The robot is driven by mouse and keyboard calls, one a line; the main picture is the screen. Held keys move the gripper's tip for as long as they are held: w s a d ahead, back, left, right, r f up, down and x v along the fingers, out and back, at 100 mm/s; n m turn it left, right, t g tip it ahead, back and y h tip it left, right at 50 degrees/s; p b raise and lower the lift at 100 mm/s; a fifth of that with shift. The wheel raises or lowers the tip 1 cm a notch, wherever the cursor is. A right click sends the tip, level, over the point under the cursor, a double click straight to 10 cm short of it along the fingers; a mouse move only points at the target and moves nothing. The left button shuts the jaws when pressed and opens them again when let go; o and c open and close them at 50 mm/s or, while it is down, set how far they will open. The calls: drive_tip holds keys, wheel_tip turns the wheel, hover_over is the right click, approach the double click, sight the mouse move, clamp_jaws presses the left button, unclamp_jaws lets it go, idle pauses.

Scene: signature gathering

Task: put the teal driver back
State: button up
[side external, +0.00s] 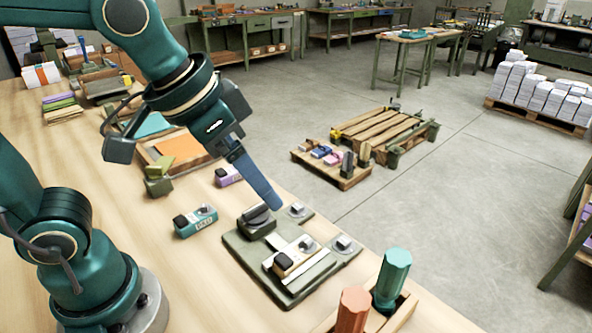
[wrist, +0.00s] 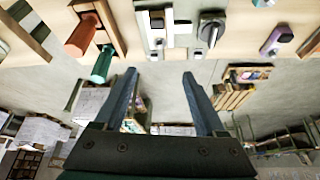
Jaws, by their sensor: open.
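The teal driver (side external: 393,275) has a faceted handle and stands upright at a wooden holder (side external: 402,312) near the table's front edge. An orange driver (side external: 352,309) stands beside it. In the wrist view the teal driver (wrist: 102,64) and the orange driver (wrist: 80,36) show at upper left, by the wooden holder (wrist: 101,12). The lower end of the teal driver is hard to make out. My gripper (side external: 276,205) is open and empty, above the far edge of a grey-green fixture plate and left of the drivers. Its two fingers (wrist: 160,72) are spread apart in the wrist view.
The fixture plate (side external: 291,298) carries a dark knob (side external: 257,217) and a cream block (side external: 296,258). A teal labelled block (side external: 195,221) and a purple one (side external: 228,176) lie on the table to its left. Beyond the table's edge are pallets (side external: 382,130) on the floor.

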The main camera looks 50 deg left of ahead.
drive_tip(key=s+a+f+n+y, duration=0.1)
drive_tip(key=s+a+f+n, duration=0.1)
drive_tip(key=s+a+f, duration=0.1)
drive_tip(key=shift+s+a, duration=0.75)
drive_tip(key=shift+s, duration=0.5)
